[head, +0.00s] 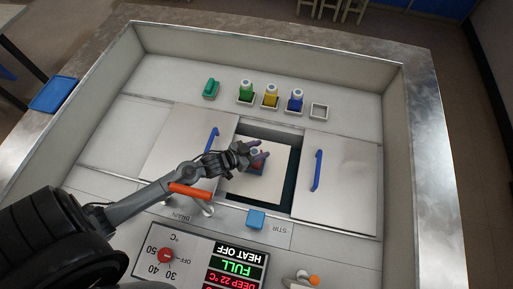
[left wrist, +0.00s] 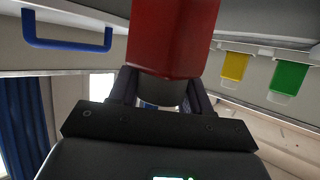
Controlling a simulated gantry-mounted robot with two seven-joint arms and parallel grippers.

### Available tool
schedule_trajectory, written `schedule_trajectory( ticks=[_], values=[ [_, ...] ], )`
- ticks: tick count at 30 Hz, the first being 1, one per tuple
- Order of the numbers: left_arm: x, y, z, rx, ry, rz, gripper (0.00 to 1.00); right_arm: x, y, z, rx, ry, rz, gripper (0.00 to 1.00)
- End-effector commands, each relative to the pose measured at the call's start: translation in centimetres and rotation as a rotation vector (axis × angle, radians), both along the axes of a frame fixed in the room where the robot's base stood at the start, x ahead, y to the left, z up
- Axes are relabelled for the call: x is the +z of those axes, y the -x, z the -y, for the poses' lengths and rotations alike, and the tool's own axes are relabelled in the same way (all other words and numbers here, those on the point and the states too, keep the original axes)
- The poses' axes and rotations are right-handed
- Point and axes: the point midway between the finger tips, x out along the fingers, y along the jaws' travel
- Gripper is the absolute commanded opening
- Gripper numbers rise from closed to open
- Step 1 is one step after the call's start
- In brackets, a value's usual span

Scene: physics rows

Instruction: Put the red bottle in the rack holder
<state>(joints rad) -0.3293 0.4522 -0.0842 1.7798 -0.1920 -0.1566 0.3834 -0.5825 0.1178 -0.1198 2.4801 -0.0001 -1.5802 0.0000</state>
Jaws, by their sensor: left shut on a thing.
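My left gripper (head: 259,154) is shut on the red bottle (head: 257,164), over the opening between the two sliding covers. The fingers hide much of the bottle in the head view. In the left wrist view the red bottle (left wrist: 174,35) fills the top centre, with its grey neck between the fingers (left wrist: 158,95). The rack holder (head: 319,111) at the right end of the back row is a small, empty white-rimmed square. My right gripper is not in view.
Green (head: 246,92), yellow (head: 270,96) and blue (head: 295,101) bottles stand in holders along the back row. A teal block (head: 211,89) lies at its left. Blue handles (head: 318,170) rise from the covers. A blue block (head: 256,219) sits near the front panel.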

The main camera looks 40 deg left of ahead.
Motion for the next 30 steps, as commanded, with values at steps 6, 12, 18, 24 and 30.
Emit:
schedule_trajectory(
  ticks=[6,12,18,24,30],
  values=[
    [-1.8,-0.1,0.0,0.001,-0.001,0.002,0.00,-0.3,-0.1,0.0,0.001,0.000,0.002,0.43],
    [-1.9,-0.1,0.0,0.000,-0.001,0.004,0.00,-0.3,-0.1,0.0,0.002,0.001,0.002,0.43],
    [-2.1,-0.1,0.0,0.001,-0.001,0.003,0.00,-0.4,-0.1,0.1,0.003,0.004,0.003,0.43],
    [-2.3,0.0,0.0,0.001,-0.001,0.002,0.65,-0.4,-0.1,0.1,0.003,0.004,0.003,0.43],
    [-2.3,0.0,0.0,0.001,-0.001,0.001,0.73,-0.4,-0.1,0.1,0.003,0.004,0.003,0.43]
  ],
)
